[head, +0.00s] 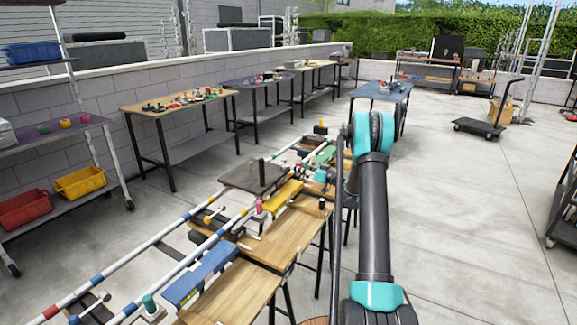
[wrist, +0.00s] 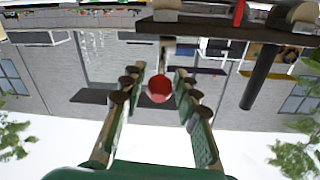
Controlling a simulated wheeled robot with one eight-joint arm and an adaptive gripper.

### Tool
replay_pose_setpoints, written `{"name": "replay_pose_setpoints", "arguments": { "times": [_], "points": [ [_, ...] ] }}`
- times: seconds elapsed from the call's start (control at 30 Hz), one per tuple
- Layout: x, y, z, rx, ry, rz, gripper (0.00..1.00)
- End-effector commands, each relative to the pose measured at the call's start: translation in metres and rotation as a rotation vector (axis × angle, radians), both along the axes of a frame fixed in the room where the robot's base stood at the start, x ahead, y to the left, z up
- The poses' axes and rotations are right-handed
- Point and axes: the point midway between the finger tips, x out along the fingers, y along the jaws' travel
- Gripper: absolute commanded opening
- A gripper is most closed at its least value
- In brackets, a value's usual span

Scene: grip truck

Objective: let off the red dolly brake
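The wrist view is upside down, with sky at the bottom. In it a round red knob (wrist: 159,90) sits at the end of a pale lever (wrist: 164,57), between the two green fingers of my gripper (wrist: 158,95). The fingers are apart, with a gap visible on each side of the knob; I cannot tell how far it is in depth. The dolly's dark platform (wrist: 215,32) and black post (wrist: 261,75) show beside it. In the head view the dolly platform (head: 252,178) stands on the rails; my arm hides my gripper.
A yellow bar (head: 284,195) and wooden bench tops (head: 232,290) lie close to the rails. Benches with small parts (head: 180,102) stand along the wall. A flat cart (head: 480,128) is at the right. The concrete floor (head: 450,220) right of my arm is clear.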

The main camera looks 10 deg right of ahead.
Motion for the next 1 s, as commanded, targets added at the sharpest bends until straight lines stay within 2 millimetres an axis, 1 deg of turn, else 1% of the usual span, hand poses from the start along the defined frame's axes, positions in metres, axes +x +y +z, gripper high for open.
{"name": "replay_pose_setpoints", "arguments": {
  "times": [0.03, 0.1, 0.2, 0.3, 0.5, 0.73, 0.77, 1.0],
  "points": [
    [0.006, 0.009, 0.000, 0.000, 0.000, 0.004, 0.31],
    [0.014, 0.018, 0.000, 0.000, 0.000, 0.002, 0.31],
    [0.023, 0.030, 0.000, 0.000, 0.000, 0.003, 0.31],
    [0.031, 0.037, 0.000, 0.000, 0.000, 0.001, 0.31],
    [0.037, 0.045, 0.000, 0.000, 0.000, 0.001, 0.31],
    [0.037, 0.045, 0.000, 0.000, 0.000, 0.001, 0.31],
    [0.037, 0.045, 0.000, 0.000, 0.000, 0.001, 0.30],
    [0.037, 0.046, 0.000, -0.001, 0.001, 0.001, 0.00]
  ]
}}
